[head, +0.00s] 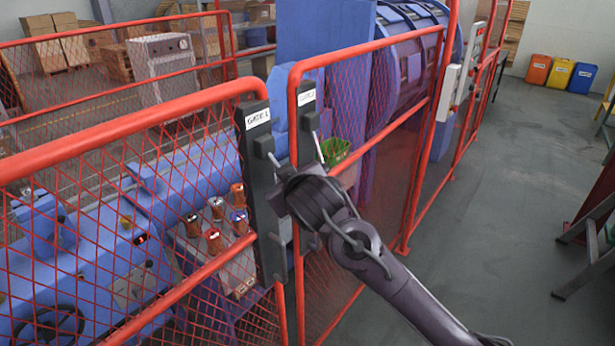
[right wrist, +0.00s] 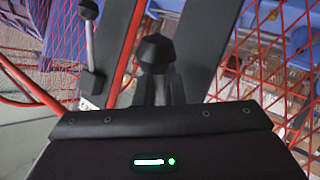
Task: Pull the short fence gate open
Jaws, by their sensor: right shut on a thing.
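Two red mesh fence panels meet in the head view, the left panel (head: 110,135) and the right panel (head: 375,150). Each has a dark upright plate with a white gate label, the left plate (head: 265,205) and the right plate (head: 306,115). A narrow gap shows between them. My right gripper (head: 284,190) is at the left plate, its arm coming from the lower right. In the right wrist view it is shut on a black-knobbed handle (right wrist: 155,54); the grip itself is partly hidden. A second, grey lever (right wrist: 90,45) stands apart to the left. My left gripper is not in view.
A blue machine (head: 110,235) with several copper-coloured spools stands behind the left panel. A purple drum (head: 405,65) is behind the right one. A ladder-like stand (head: 590,235) is at the right edge. The grey floor (head: 490,220) between is clear.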

